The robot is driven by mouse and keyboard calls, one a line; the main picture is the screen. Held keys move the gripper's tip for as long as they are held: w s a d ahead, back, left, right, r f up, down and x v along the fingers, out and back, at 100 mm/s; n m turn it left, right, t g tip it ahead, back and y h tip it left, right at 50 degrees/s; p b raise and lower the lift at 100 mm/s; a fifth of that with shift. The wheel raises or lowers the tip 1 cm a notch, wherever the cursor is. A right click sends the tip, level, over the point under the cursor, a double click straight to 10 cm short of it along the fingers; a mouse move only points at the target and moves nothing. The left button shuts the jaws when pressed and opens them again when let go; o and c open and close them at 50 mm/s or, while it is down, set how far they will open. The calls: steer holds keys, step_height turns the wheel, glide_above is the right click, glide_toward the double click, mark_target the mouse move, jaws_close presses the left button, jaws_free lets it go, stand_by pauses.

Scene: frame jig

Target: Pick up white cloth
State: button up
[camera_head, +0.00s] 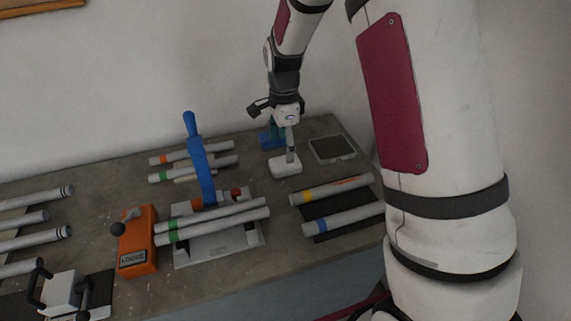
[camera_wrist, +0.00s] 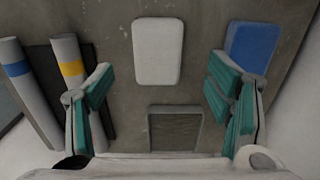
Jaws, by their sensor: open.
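The white cloth (camera_head: 285,165) lies flat on the grey bench as a small rounded rectangle, near the back right. It shows in the wrist view (camera_wrist: 158,52) at the top centre. My gripper (camera_head: 283,146) is above the cloth in the head view, pointing down. In the wrist view my gripper (camera_wrist: 160,70) has its teal-padded fingers wide apart, one to each side of the cloth. Nothing is held between them. I cannot tell the exact height above the cloth.
A blue block (camera_wrist: 250,47) lies right of the cloth in the wrist view. A dark square plate (camera_wrist: 175,128) lies below it. Tubes with blue and yellow bands (camera_head: 335,188) lie nearby. A blue-handled clamp (camera_head: 200,165) and orange box (camera_head: 137,242) stand left.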

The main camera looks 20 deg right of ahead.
mark_target(285, 162)
steer(key=f, duration=0.2)
steer(key=f+p, duration=0.1)
steer(key=f, duration=0.2)
steer(key=shift+s+d+f, duration=0.1)
steer(key=shift+s, duration=0.1)
steer(key=shift+f, duration=0.7)
steer(key=shift+c, duration=0.5)
steer(key=c, duration=1)
